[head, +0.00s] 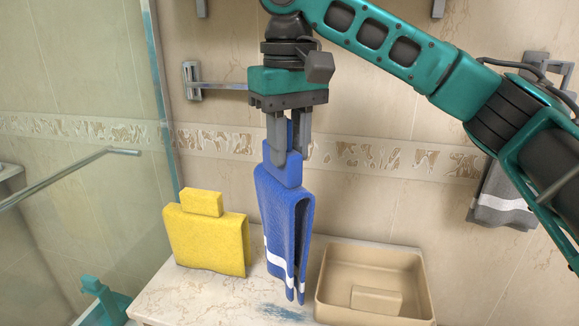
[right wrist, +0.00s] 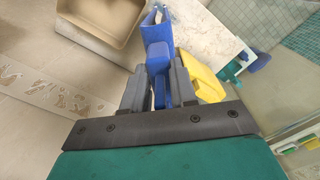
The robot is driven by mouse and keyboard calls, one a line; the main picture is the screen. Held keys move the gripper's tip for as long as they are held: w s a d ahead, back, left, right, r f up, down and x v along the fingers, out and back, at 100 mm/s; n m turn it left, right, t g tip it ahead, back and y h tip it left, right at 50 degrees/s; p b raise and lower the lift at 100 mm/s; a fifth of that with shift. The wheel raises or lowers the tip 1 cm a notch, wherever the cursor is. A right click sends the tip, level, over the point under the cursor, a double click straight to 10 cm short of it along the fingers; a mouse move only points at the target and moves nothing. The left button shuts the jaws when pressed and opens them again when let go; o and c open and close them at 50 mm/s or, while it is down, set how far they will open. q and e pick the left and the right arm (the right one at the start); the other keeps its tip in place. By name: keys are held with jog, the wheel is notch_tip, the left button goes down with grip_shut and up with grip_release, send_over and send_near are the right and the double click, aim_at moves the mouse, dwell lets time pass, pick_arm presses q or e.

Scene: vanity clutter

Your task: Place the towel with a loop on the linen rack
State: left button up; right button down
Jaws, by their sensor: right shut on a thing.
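The blue towel (head: 275,205) with white stripes hangs folded and upright below my right gripper (head: 287,155). The right gripper is shut on the blue tab at the towel's top. The towel is above the counter, in front of the wall; whether its lower end touches anything is hard to tell. In the right wrist view the towel's blue tab (right wrist: 158,58) stands between the fingers. A grey wall rack with a bar (head: 222,87) is behind and left of my right gripper; its right part is hidden behind the gripper. My left gripper is not clearly seen.
A yellow towel-like block (head: 205,240) with a tab stands on the marble counter (head: 185,300), left of the blue towel. A beige basin (head: 410,262) is to the right. A grey towel (head: 500,198) hangs at the far right. A glass panel (head: 75,80) is on the left.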

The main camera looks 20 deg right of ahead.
aim_at(289, 119)
jog(key=shift+w+d+f, duration=0.1)
jog(key=shift+f, duration=2.05)
jog(key=c, duration=0.9)
grip_release()
jog(key=shift+f, duration=0.1)
jog(key=shift+r, duration=3.95)
